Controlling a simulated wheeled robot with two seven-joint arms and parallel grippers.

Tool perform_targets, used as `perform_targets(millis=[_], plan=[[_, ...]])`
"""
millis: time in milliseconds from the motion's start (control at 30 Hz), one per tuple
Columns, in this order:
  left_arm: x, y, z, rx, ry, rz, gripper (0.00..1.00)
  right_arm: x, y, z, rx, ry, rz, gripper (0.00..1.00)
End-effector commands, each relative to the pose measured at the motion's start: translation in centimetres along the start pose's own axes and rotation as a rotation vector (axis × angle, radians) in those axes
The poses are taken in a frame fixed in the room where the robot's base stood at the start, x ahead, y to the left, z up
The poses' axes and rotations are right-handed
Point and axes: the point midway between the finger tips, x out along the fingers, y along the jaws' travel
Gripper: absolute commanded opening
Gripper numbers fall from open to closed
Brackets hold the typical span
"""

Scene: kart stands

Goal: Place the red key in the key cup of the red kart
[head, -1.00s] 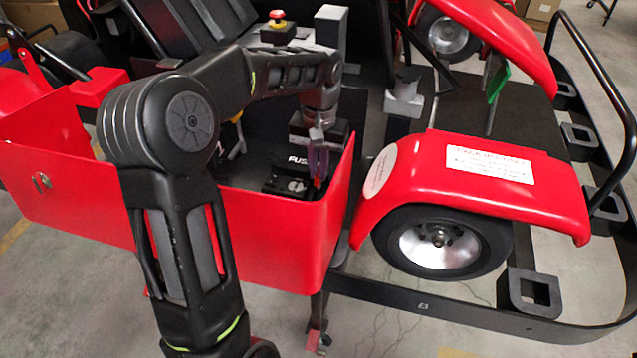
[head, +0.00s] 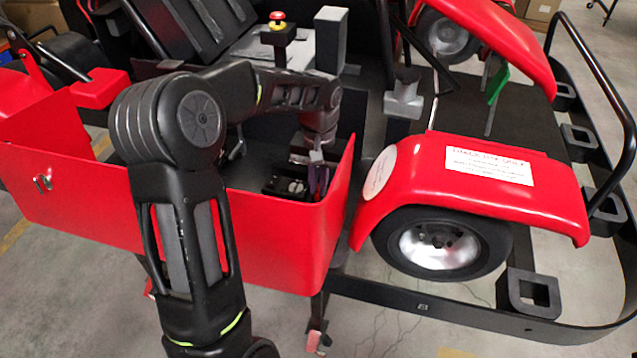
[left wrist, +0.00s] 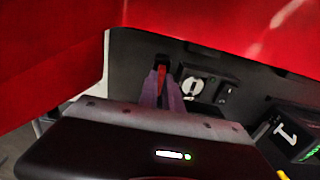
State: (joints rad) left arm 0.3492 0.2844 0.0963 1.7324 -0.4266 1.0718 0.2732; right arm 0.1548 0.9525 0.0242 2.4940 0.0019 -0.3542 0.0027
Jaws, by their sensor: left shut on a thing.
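The red kart (head: 270,235) stands in front of me with its red side panel facing me. My left gripper (head: 318,182) is reached over this panel into the dark footwell, close to the panel's right end. It is shut on the red key (left wrist: 161,76), a thin red strip between the purple fingers (left wrist: 160,90) in the left wrist view. The key points toward a black panel with a dark opening (left wrist: 163,58) near its tip. I cannot tell whether that opening is the key cup or whether the key touches it. My right gripper is not in view.
A black unit with a round silver dial (left wrist: 192,86) sits right beside the fingers. Another black box (left wrist: 288,135) is farther right. The red panel wall (left wrist: 60,65) is close to the gripper. A red emergency button (head: 277,18) stands above the arm.

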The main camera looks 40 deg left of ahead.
Motion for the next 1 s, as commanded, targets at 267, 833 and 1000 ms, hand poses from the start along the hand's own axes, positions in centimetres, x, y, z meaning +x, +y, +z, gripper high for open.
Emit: perform_targets(millis=[267, 833, 1000], plan=[[0.2, 0.0, 0.0, 0.0, 0.0, 0.0, 0.24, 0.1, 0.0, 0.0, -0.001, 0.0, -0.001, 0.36], [-1.6, 0.0, -0.1, -0.001, 0.004, 0.0, 0.31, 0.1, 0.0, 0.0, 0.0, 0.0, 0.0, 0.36], [-4.7, 0.0, -0.1, 0.0, 0.006, 0.0, 0.31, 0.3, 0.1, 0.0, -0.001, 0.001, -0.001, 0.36]])
